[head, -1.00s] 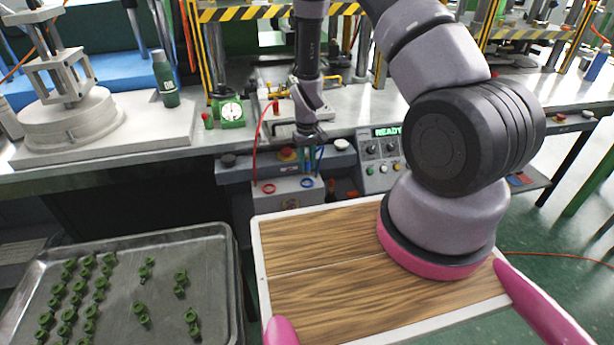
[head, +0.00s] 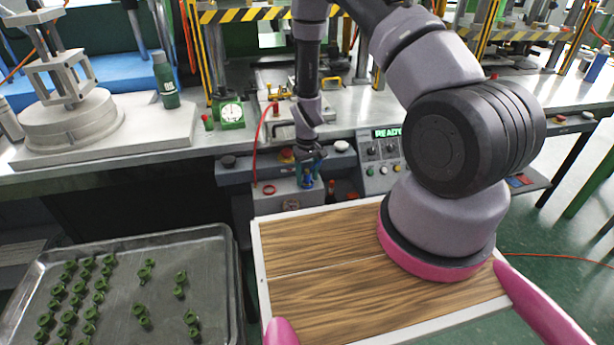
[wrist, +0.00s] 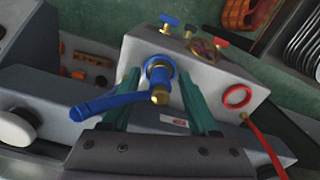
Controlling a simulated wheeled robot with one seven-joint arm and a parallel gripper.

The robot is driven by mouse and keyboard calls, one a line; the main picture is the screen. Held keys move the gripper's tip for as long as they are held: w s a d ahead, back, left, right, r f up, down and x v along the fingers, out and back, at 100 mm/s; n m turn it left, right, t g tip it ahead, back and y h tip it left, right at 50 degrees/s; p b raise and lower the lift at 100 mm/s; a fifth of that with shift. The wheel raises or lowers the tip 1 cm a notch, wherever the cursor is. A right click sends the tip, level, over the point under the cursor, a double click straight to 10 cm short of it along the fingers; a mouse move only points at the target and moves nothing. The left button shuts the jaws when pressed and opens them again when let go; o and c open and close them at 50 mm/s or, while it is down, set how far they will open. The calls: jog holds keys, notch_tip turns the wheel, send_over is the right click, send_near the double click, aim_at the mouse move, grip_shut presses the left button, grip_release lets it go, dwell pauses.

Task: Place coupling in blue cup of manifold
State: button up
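The coupling (wrist: 155,74) is blue with a brass part and a long blue lever reaching left. It sits over the place of the blue cup on the grey manifold (wrist: 205,82), hiding most or all of that cup. Whether it is fully seated cannot be seen. My gripper (wrist: 159,72) points down with one teal finger on each side of the coupling. The lever crosses the left finger. Whether the fingers press on the coupling is unclear. In the head view my gripper (head: 309,180) is low at the manifold (head: 290,197), with the coupling hardly readable.
The red cup (wrist: 237,96) stands to the right, with a red hose (wrist: 265,145) nearby. Blue (wrist: 169,21) and red (wrist: 221,42) valve handles stand on the manifold's far side. A control box (head: 380,160) is close at right. A tray of green parts (head: 215,255) lies front left.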

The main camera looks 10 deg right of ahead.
notch_tip(320, 180, up, 13)
notch_tip(320, 180, up, 12)
jog(key=m+t, duration=0.1)
jog(key=m, duration=0.1)
send_over(307, 170)
jog(key=s+d+r+m+t+y, duration=0.1)
jog(key=s+d+r, duration=0.1)
jog(key=r, duration=0.6)
jog(key=s+d+r+m+t+y, duration=0.1)
jog(key=s+r, duration=0.1)
jog(key=r, duration=0.5)
jog(key=s+d+r+m+t, duration=0.3)
jog(key=s+r+t, duration=0.1)
jog(key=s+r, duration=1.1)
jog(key=s, duration=0.3)
jog(key=shift+s+r, duration=0.15)
